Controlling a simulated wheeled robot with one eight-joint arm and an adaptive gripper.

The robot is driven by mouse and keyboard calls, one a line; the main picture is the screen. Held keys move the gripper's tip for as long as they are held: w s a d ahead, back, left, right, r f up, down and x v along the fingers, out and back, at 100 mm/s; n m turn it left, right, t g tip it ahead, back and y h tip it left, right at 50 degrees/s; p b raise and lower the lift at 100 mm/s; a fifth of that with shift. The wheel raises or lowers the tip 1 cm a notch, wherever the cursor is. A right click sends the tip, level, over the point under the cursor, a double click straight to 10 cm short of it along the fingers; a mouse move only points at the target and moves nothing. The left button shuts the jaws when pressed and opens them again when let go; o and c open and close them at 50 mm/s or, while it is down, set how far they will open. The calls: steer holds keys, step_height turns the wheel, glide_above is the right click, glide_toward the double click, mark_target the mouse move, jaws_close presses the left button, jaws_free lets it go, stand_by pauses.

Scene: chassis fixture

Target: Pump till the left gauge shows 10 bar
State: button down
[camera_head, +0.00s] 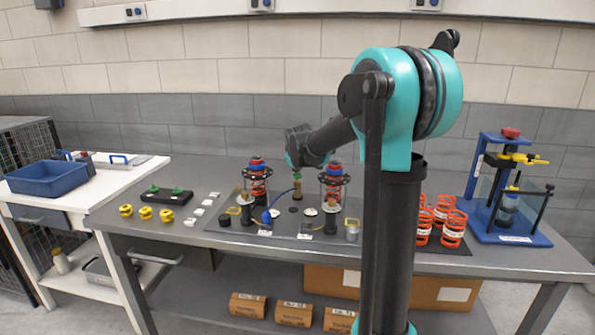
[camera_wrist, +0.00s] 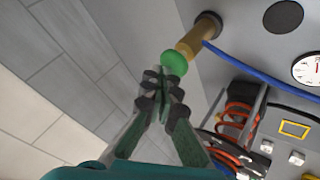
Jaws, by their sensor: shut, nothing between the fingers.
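The pump, a brass cylinder (camera_head: 297,189) with a green knob (camera_wrist: 174,63), stands at the middle of the fixture plate. Its brass body (camera_wrist: 196,37) and dark base show in the wrist view. My gripper (camera_wrist: 162,79) is shut and empty, its fingertips right at the green knob; I cannot tell whether they touch. In the head view my gripper (camera_head: 297,167) is above the pump, partly hidden by the wrist. The left gauge (camera_head: 274,213) is a small white dial, too small to read. A white dial (camera_wrist: 308,69) is cut off at the wrist view's right edge.
Two red spring units (camera_head: 258,183) (camera_head: 333,182) stand on either side of the pump. A blue hose (camera_wrist: 245,68) runs from the pump base. Loose orange springs (camera_head: 452,228) and a blue press (camera_head: 508,238) are at the right. Yellow parts (camera_head: 146,213) lie at the left.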

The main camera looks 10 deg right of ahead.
mark_target(298, 175)
stand_by(0.4)
steer(key=shift+r, duration=1.65)
steer(key=shift+r, duration=0.1)
steer(key=shift+r, duration=2.4)
